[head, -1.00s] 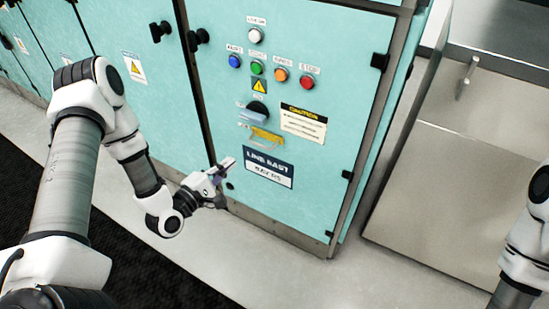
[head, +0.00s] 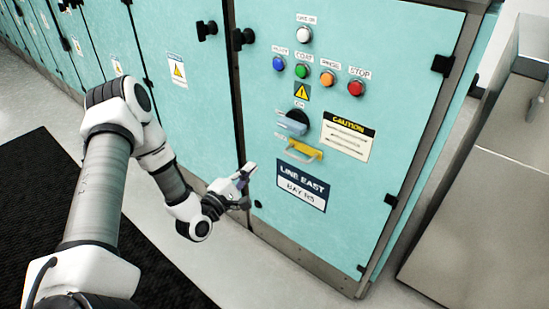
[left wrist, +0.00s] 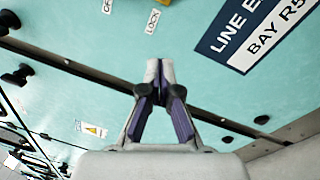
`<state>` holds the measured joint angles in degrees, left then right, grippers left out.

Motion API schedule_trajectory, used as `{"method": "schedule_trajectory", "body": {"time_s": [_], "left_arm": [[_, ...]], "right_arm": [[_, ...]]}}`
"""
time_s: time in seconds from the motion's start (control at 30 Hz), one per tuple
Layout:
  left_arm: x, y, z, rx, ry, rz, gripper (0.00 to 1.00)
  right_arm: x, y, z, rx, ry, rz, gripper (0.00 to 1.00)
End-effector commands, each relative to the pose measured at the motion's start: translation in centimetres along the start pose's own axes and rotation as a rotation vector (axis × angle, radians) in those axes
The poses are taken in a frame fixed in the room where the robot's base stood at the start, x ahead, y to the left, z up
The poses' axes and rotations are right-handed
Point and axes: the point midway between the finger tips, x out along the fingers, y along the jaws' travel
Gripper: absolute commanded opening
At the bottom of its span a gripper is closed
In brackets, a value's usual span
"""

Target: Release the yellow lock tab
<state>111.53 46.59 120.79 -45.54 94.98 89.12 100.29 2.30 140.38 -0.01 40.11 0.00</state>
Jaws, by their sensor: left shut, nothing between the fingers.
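The yellow lock tab (head: 304,149) is on the teal cabinet door in the head view, just below the blue-grey handle (head: 291,126) and above the dark LINE EAST plate (head: 302,184). A pale wire-like loop shows at the tab's front. My left gripper (head: 248,168) is below and left of the tab, apart from it, near the door's left edge. In the left wrist view its fingertips (left wrist: 160,66) are together with nothing between them. My right gripper is not in view.
Above the handle are a white lamp (head: 304,34) and blue, green, orange and red buttons (head: 356,88). A caution sign (head: 347,136) is right of the tab. Black latches (head: 243,38) stick out at the door edge. A steel unit (head: 480,210) stands at right.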

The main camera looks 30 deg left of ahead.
Motion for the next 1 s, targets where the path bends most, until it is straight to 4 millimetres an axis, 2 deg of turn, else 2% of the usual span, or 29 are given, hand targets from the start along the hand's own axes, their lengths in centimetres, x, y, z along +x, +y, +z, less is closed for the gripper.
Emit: {"method": "schedule_trajectory", "body": {"time_s": [0.1,0.3,0.4,0.53,1.0], "left_arm": [[2.7,-0.2,0.0,0.005,-0.005,0.002,0.00],[6.8,-0.1,0.4,0.002,-0.005,0.001,0.00],[7.0,-0.1,2.3,0.001,-0.004,-0.001,0.00],[7.3,-0.1,3.6,0.000,-0.001,-0.001,0.00],[7.3,-0.1,3.9,0.000,0.000,0.000,0.00]], "right_arm": [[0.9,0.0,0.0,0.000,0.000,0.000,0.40],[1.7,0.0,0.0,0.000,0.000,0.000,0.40],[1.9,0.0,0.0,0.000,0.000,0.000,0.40],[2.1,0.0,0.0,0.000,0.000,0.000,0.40],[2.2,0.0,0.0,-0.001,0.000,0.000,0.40]]}}
